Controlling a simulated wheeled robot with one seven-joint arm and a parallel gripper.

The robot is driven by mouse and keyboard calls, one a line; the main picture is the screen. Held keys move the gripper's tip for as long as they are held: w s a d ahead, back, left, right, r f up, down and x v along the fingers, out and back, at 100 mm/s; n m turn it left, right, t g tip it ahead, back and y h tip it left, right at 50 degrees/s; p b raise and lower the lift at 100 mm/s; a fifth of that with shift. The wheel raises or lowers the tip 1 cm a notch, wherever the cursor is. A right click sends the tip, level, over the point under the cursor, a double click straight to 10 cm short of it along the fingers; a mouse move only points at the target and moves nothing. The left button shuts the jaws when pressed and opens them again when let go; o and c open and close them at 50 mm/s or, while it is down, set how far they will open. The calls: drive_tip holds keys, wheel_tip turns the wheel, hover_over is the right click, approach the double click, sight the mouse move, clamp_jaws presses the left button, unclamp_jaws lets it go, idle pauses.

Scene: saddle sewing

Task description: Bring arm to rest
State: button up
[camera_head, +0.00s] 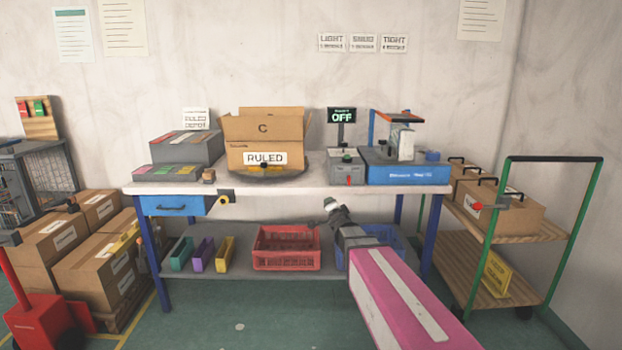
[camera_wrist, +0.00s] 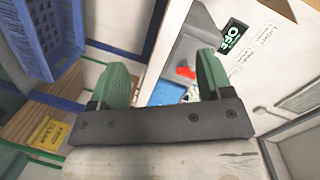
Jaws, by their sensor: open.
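My arm, with a pink link, reaches in from the lower right of the head view. My gripper (camera_head: 331,205) is small and dark there, in front of the workbench (camera_head: 300,188) and just below its top edge. In the wrist view my gripper (camera_wrist: 160,88) shows two green fingers, wide apart, with nothing between them. Past the fingers, the wrist view shows a red part (camera_wrist: 186,72) on a grey box and a black sign reading OFF (camera_wrist: 235,38). My gripper touches nothing that I can see.
On the bench stand a carton marked RULED (camera_head: 265,130), a grey box (camera_head: 345,167) and a blue machine (camera_head: 405,172). A red crate (camera_head: 286,262) and a blue crate (camera_head: 385,240) sit on the lower shelf. A green-framed cart (camera_head: 490,240) stands right. Open floor lies in front.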

drive_tip(key=s+d+f+n+g+y, duration=0.1)
drive_tip(key=s+d+f+n+g, duration=0.1)
drive_tip(key=s+f+n+g, duration=0.55)
drive_tip(key=s+d+f+n+g, duration=0.2)
drive_tip(key=s+f+g, duration=0.2)
drive_tip(key=s+f, duration=0.7)
drive_tip(key=s+d+f+n+g+h, duration=0.2)
drive_tip(key=s+d+g, duration=0.2)
drive_tip(key=s, duration=0.7)
drive_tip(key=shift+d+g, duration=0.35)
drive_tip(key=shift+d, duration=0.3)
